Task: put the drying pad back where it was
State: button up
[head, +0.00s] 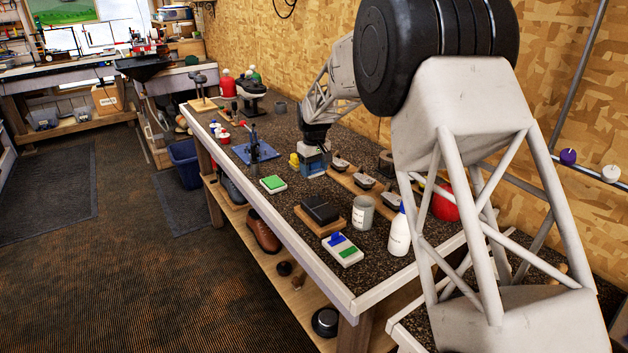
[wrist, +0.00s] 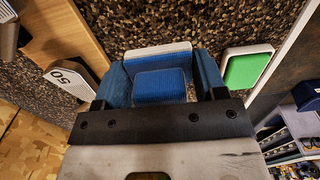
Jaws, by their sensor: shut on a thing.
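My gripper (wrist: 160,80) is shut on a blue pad (wrist: 160,85) with a white edge, which I take to be the drying pad. The pad sits between the two blue fingers, over the dark speckled bench top. I cannot tell whether it touches the bench. In the head view my gripper (head: 313,160) is at the middle of the bench, beside the wooden club-head rack; the pad there is mostly hidden by the fingers.
A green pad in a white tray (head: 273,184) lies to the left. The wooden rack (head: 345,180) with several club heads is close on the right. A black block on wood (head: 320,210), a white-blue-green tray (head: 342,250), a grey can (head: 362,214) and a white bottle (head: 399,235) stand nearer.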

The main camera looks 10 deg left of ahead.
aim_at(314, 187)
jog(key=shift+f, duration=2.25)
jog(key=shift+f, duration=0.1)
jog(key=o, duration=0.9)
notch_tip(314, 187, up, 12)
jog(key=shift+r, duration=0.1)
